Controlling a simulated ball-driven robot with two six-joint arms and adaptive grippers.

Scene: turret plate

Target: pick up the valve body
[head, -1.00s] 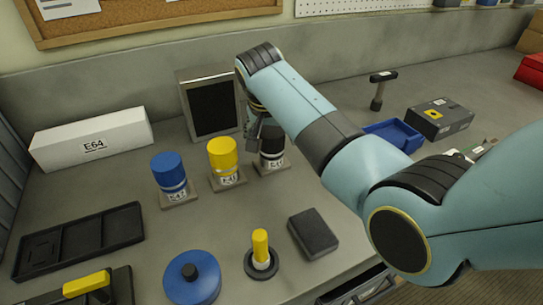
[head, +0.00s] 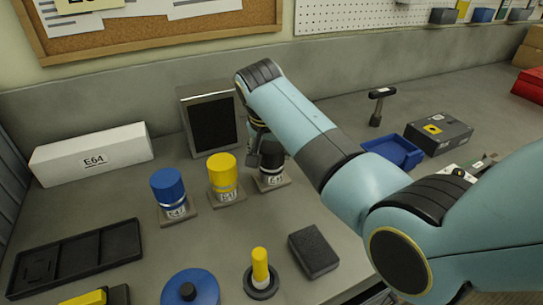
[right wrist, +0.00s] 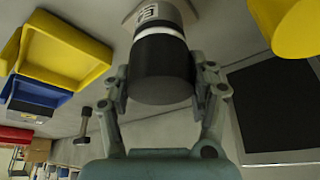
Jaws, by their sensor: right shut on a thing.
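A black cylinder with a white labelled band (head: 271,172) stands upright on a small square plate (head: 284,182), the rightmost of three such cylinders; I take it as the valve body. My right gripper (head: 262,152) comes down on it from above and partly hides it. In the right wrist view, the gripper (right wrist: 165,88) has a finger on either side of the black cylinder (right wrist: 160,68) and is shut on it. In the head view the cylinder still appears at its plate; I see no clear gap. My left gripper is out of view.
A yellow cylinder (head: 222,174) stands close left, then a blue one (head: 168,188). A dark-faced panel (head: 213,124) stands behind. A white E64 box (head: 92,154), black tray (head: 78,259), black block (head: 314,252), blue bin (head: 393,151) and hammer-like tool (head: 378,107) lie around.

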